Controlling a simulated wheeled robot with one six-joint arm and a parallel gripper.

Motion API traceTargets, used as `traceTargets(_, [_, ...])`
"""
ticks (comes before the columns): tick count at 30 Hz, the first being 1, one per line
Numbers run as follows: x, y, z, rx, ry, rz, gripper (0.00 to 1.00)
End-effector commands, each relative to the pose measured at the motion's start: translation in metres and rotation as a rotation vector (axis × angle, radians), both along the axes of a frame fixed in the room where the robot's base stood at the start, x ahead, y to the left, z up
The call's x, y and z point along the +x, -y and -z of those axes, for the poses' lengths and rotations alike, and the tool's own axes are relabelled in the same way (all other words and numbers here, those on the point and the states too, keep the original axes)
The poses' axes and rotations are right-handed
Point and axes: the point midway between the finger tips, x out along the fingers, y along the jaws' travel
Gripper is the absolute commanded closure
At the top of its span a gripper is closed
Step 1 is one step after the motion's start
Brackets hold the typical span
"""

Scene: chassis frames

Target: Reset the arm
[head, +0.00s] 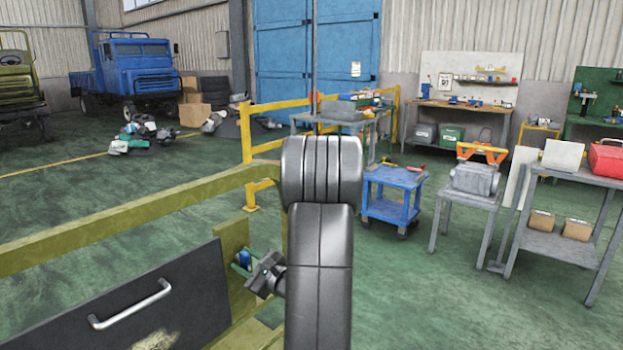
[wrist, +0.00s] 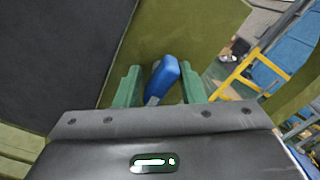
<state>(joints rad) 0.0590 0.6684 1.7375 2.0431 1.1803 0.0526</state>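The object's lower end is hidden behind my gripper's body.
An olive-yellow frame (head: 120,221) and a dark drawer panel (head: 112,305) with a silver handle stand close at left. A blue cart (head: 393,192), a grey table (head: 468,192) and a shelf stand (head: 570,246) are to the right. Green floor between is clear.

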Motion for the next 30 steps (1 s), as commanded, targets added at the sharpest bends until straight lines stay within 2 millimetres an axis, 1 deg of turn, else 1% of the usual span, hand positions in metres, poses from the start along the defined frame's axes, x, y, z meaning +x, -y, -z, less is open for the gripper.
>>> traceTargets(6, [0.0,0.0,0.0,-0.093,0.12,0.0,0.64])
traceTargets(12, [0.0,0.0,-0.0001,-0.14,0.18,0.0,0.64])
traceTargets(25, [-0.0003,0.0,-0.0003,-0.15,0.192,0.0,0.64])
traceTargets(30, [-0.0068,-0.0006,-0.0026,-0.165,0.191,-0.006,0.64])
